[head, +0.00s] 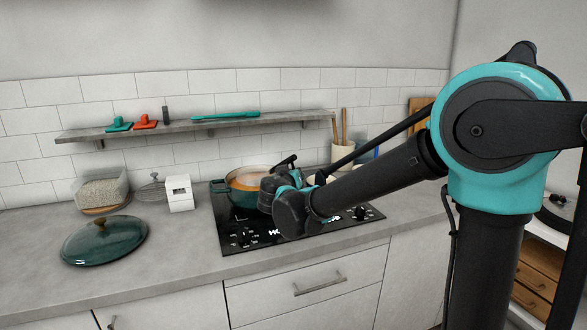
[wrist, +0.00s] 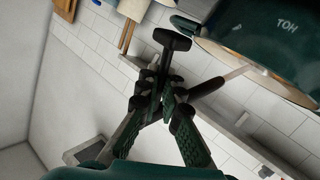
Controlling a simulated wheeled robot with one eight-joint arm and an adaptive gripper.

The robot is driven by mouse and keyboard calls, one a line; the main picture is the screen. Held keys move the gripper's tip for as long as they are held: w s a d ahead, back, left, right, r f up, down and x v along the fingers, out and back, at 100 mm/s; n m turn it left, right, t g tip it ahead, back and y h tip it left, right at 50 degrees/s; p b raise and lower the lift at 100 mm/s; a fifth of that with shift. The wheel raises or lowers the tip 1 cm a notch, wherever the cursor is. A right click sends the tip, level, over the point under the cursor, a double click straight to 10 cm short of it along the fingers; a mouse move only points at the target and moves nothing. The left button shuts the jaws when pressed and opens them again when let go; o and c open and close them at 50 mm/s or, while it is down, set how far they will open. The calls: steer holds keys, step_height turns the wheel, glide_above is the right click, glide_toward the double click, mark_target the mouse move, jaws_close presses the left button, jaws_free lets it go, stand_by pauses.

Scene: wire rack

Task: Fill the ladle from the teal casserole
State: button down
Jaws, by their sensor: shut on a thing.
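The teal casserole (head: 240,196) stands uncovered on the hob, with orange-brown contents inside. In the wrist view its teal side (wrist: 288,38) fills the upper right. My gripper (wrist: 163,98) is shut on the black handle of the ladle (wrist: 208,87). A pale shaft runs from that handle to the casserole's rim. The ladle's bowl is hidden, so I cannot tell its depth or whether it holds anything. A black T-shaped piece (wrist: 172,40) rises beside the fingers; I cannot tell what it belongs to. In the head view my gripper (head: 283,178) is beside the casserole, partly covering it.
A dark green lid (head: 104,240) lies on the counter at left. A white box (head: 179,192) stands left of the hob (head: 240,235). A wall shelf (head: 200,128) runs behind. A crock (head: 343,155) with wooden utensils stands behind my arm.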

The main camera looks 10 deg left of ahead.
steer(key=shift+s+d+f+m+t, duration=0.3)
steer(key=shift+d+f+m, duration=0.1)
steer(key=shift+f, duration=0.3)
steer(key=shift+s+d+f+m+t, duration=0.2)
steer(key=shift+d+f+m+t, duration=0.15)
steer(key=shift+f, duration=0.35)
steer(key=shift+s+d+r, duration=0.1)
steer(key=shift+d+r, duration=0.1)
steer(key=shift+r, duration=1)
steer(key=shift+m+t, duration=0.35)
steer(key=shift+m, duration=0.2)
steer(key=shift+s+d+r, duration=0.35)
steer(key=shift+d+r, duration=0.2)
steer(key=shift+r, duration=0.3)
steer(key=shift+s+d+r, duration=0.35)
steer(key=shift+d+r, duration=0.15)
steer(key=shift+r, duration=0.3)
